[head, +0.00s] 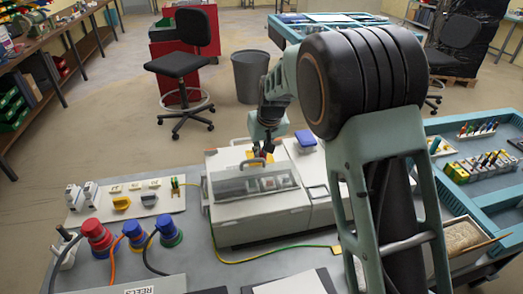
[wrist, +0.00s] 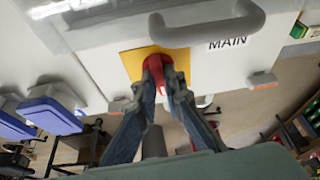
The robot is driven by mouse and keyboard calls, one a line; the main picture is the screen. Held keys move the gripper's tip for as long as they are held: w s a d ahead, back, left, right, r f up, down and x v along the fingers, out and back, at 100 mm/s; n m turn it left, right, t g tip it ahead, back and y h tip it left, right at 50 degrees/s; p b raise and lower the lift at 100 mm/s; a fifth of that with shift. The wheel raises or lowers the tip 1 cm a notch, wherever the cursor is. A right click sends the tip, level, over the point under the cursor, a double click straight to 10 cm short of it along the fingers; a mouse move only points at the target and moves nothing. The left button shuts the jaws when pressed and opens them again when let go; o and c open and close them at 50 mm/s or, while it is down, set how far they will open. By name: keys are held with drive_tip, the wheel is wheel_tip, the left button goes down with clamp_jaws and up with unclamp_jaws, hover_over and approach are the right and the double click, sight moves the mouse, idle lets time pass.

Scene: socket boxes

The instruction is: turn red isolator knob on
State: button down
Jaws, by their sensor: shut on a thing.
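The red isolator knob (wrist: 157,64) sits on a yellow plate (wrist: 138,62) on the white box front marked MAIN, in the wrist view. My gripper (wrist: 160,72) is shut on the knob, with one finger on each side of it. In the head view my gripper (head: 263,150) is at the far side of the grey-white socket box (head: 240,220); the knob is mostly hidden there by the fingers. The knob's exact turn angle is hard to tell.
A clear lid with a grey handle (wrist: 208,28) lies close to the knob. A blue socket cover (head: 305,138) is right of the gripper. Red and blue plugs (head: 97,235) with cables stand at the left. A blue tray (head: 500,205) lies at the right.

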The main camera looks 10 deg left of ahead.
drive_tip(key=m+h, duration=0.1)
drive_tip(key=m, duration=0.1)
drive_tip(key=m+p, duration=0.1)
drive_tip(key=m, duration=0.1)
drive_tip(key=shift+a+m+t+h, duration=0.2)
drive_tip(key=shift+m+t+h, duration=0.1)
drive_tip(key=shift+h, duration=0.1)
drive_tip(key=m+h, duration=0.1)
drive_tip(key=m, duration=0.1)
drive_tip(key=m+h, duration=0.1)
drive_tip(key=m, duration=0.2)
drive_tip(key=shift+a+p, duration=0.1)
drive_tip(key=shift+p, duration=0.25)
drive_tip(key=shift+m, duration=0.3)
drive_tip(key=c, duration=2)
unclamp_jaws()
drive_tip(key=v, duration=1.2)
drive_tip(key=shift+w+a, duration=0.1)
drive_tip(key=shift+w, duration=0.05)
